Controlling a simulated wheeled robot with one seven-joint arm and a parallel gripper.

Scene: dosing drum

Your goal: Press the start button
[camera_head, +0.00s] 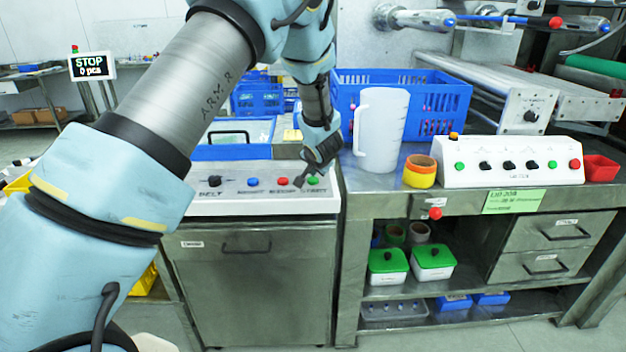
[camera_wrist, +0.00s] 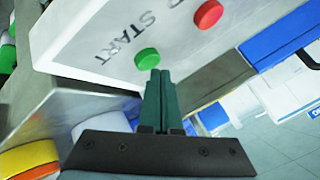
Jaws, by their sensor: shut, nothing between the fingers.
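The green start button (camera_head: 313,181) sits at the right end of the white control panel (camera_head: 240,204), with printed lettering below it. In the wrist view the green button (camera_wrist: 147,58) lies beside the word START, just beyond my fingertips. My gripper (camera_head: 301,181) is shut and empty, pointing down at the panel by the green button. In the wrist view its closed fingers (camera_wrist: 160,75) overlap the button's near edge in the picture. I cannot tell whether they touch it. The button's face is mostly visible.
A red button (camera_head: 283,182) and a blue button (camera_head: 253,182) sit left of the green one. A white jug (camera_head: 382,130) stands close on the right, near a second button box (camera_head: 510,163). A display (camera_head: 92,66) reads STOP, 0 pcs.

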